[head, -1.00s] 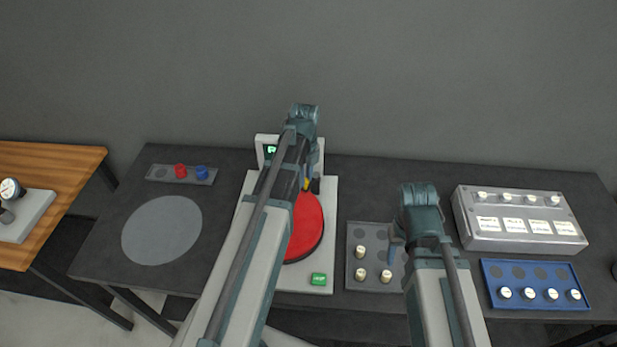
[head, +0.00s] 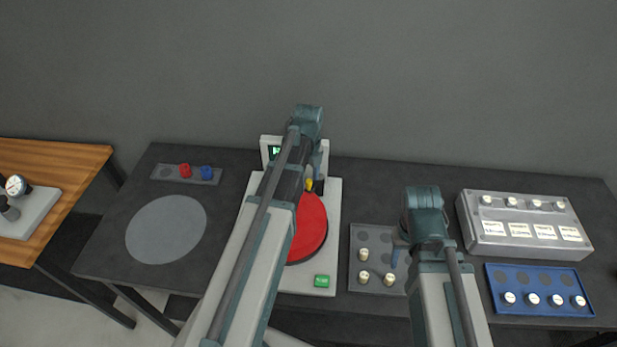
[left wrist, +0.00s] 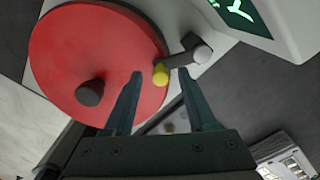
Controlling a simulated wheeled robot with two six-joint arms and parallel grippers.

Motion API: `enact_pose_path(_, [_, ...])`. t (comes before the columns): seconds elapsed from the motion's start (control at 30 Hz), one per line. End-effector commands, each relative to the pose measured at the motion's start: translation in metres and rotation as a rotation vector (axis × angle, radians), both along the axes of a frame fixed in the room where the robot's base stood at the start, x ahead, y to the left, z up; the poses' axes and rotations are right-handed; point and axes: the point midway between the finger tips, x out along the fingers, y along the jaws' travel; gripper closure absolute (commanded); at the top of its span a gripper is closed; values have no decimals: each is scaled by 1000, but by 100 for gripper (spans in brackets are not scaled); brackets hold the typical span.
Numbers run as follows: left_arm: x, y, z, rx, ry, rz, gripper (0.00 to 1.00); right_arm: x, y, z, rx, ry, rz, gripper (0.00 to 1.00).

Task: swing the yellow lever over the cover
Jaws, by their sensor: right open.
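The yellow lever knob (left wrist: 160,75) sits on a short dark arm that runs to a grey pivot (left wrist: 201,54) on the white machine. In the left wrist view the knob overlaps the rim of the round red cover (left wrist: 60,50), which has a dark knob on top. My left gripper (left wrist: 160,74) is open, with a finger on each side of the yellow knob and gaps showing. In the head view the yellow part (head: 309,185) and red cover (head: 312,228) are partly hidden by my left arm. My right gripper (head: 397,256) is open over the grey peg tray.
The grey tray (head: 370,237) holds several pale pegs. A metal box (head: 487,236) and a blue tray (head: 540,278) stand at the right. A small rack (head: 168,172) with red and blue pieces and a bare grey disc (head: 166,230) are at the left. A green button (head: 322,281) is on the machine's front.

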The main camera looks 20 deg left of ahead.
Motion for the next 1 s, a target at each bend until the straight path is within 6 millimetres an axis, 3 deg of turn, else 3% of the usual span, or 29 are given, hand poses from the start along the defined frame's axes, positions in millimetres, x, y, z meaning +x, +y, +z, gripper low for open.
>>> enact_pose_path(0.47, [0,0,13,0,0,0,43,0,0,13,0,0,-2,50])
enact_pose_path(1.0, [0,0,90,0,0,0,43,0,0,90,2,0,-15,50])
